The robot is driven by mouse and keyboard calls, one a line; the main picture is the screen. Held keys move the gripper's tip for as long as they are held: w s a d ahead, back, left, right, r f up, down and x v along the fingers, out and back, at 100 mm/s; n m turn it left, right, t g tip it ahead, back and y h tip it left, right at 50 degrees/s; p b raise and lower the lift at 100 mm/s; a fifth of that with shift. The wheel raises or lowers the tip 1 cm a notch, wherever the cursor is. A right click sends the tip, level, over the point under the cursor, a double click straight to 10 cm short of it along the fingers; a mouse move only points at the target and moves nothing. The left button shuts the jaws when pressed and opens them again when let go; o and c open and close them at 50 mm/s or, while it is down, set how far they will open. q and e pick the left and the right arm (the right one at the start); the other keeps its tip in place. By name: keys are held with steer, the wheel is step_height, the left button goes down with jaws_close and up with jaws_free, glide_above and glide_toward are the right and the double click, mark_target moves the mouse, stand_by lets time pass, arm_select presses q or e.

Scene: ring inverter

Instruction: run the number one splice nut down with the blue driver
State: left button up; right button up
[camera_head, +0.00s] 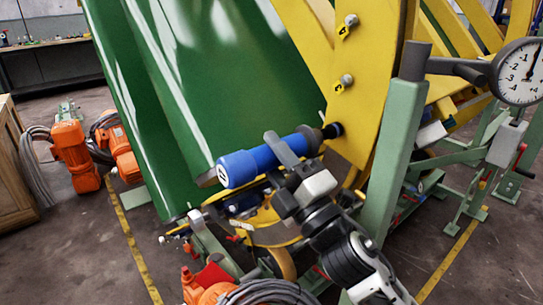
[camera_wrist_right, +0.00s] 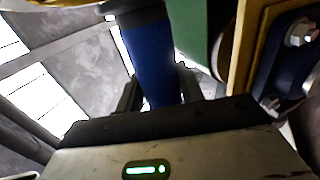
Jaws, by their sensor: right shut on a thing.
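The blue driver (camera_head: 245,166) lies across in front of the green drum, its dark nose up against the lower part of the yellow ring (camera_head: 352,135). My right gripper (camera_head: 287,152) is shut around the driver's body. In the right wrist view the blue body (camera_wrist_right: 152,60) stands between the two dark fingers (camera_wrist_right: 158,85). Two silver nuts, an upper one (camera_head: 351,20) and a lower one (camera_head: 347,80), sit on the ring above, each beside a small yellow number tag. The spot at the driver's nose is covered, so I cannot see the number one nut there. My left gripper is not in view.
A pale green post (camera_head: 398,150) stands close to the right of my right arm, with a dial gauge (camera_head: 519,72) beyond it. The green drum (camera_head: 190,80) fills the area behind the driver. Orange motors (camera_head: 75,155) stand on the floor at the left.

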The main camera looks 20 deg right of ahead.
steer(key=shift+w+d+r, duration=0.2)
steer(key=shift+d+r, duration=0.05)
steer(key=shift+d, duration=0.3)
stand_by(1.3)
